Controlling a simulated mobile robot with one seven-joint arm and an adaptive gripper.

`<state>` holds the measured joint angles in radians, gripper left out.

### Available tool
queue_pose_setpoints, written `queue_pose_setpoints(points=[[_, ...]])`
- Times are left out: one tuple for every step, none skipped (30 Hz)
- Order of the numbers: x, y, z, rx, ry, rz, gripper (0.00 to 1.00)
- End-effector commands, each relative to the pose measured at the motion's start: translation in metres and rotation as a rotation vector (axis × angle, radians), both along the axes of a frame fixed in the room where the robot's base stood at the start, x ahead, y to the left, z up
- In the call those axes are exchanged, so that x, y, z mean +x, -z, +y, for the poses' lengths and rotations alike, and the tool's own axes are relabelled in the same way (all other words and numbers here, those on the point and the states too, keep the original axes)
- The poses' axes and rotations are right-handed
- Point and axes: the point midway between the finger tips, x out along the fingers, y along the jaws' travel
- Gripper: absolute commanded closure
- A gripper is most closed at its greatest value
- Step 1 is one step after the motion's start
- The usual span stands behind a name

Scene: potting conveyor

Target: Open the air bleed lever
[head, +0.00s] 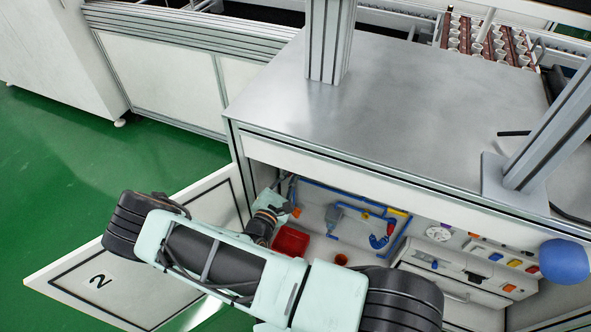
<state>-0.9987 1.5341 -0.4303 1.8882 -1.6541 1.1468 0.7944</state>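Blue air piping (330,190) runs along the back wall inside the open cabinet below the steel top. A small orange part (296,212) shows at the left end of the piping. I cannot tell which of these parts is the air bleed lever. My arm reaches into the cabinet from the left. My gripper (284,188) is near the left end of the piping; its fingers are too small and partly hidden to read.
An open cabinet door (150,270) marked 2 hangs out at the left. A red bin (291,241) stands on the cabinet floor. A gauge (438,234) and coloured switches (495,257) are at the right. The steel top (400,110) closes the space above. Green floor is free at left.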

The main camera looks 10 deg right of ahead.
Motion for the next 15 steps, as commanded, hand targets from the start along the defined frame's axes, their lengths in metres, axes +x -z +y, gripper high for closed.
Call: queue_pose_setpoints(points=[[0.001, -0.002, 0.002, -0.033, -0.001, 0.024, 1.00], [0.002, -0.003, 0.002, -0.056, -0.001, 0.040, 1.00], [0.003, -0.003, 0.003, -0.085, -0.001, 0.061, 1.00], [0.003, -0.003, 0.004, -0.107, -0.001, 0.077, 1.00], [0.004, -0.004, 0.005, -0.129, -0.001, 0.093, 1.00], [0.004, -0.004, 0.006, -0.156, -0.001, 0.113, 1.00], [0.005, -0.004, 0.007, -0.177, -0.002, 0.127, 1.00], [0.006, -0.004, 0.007, -0.196, -0.002, 0.142, 1.00], [0.006, -0.004, 0.008, -0.221, -0.002, 0.160, 1.00], [0.007, -0.004, 0.009, -0.239, -0.002, 0.173, 1.00], [0.007, -0.004, 0.009, -0.257, -0.002, 0.186, 1.00], [0.008, -0.005, 0.010, -0.278, -0.002, 0.201, 1.00], [0.008, -0.005, 0.011, -0.293, -0.002, 0.212, 1.00], [0.008, -0.005, 0.011, -0.307, -0.002, 0.222, 1.00], [0.009, -0.005, 0.012, -0.326, -0.002, 0.236, 1.00]])
